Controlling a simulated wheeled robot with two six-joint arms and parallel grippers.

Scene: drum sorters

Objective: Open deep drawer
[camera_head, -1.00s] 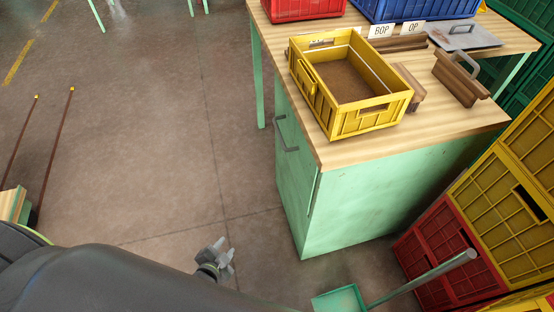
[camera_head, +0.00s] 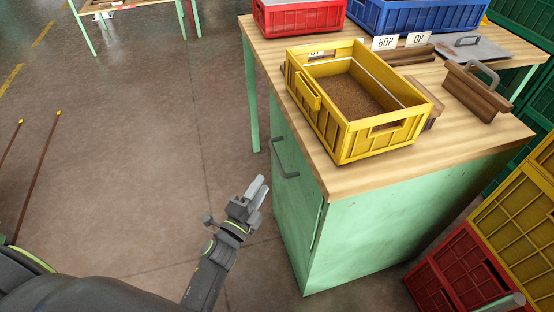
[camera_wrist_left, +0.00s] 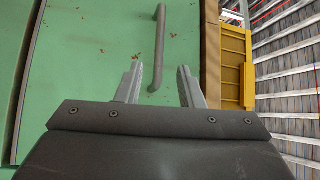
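The deep drawer is the green front (camera_head: 284,190) of the workbench cabinet, with a grey bar handle (camera_head: 281,160). The front looks closed against the cabinet. My left gripper (camera_head: 258,190) is in front of it, a little below and left of the handle in the head view, and apart from it. In the left wrist view the handle (camera_wrist_left: 161,48) stands ahead of the fingers, roughly in line with the gap between them. The left gripper (camera_wrist_left: 158,78) is open, with nothing between its fingers. My right gripper is in neither view.
A yellow crate (camera_head: 342,140) sits on the wooden benchtop (camera_head: 440,150) above the drawer. Red and blue crates stand behind it. Stacked red and yellow crates (camera_head: 520,225) stand right of the cabinet.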

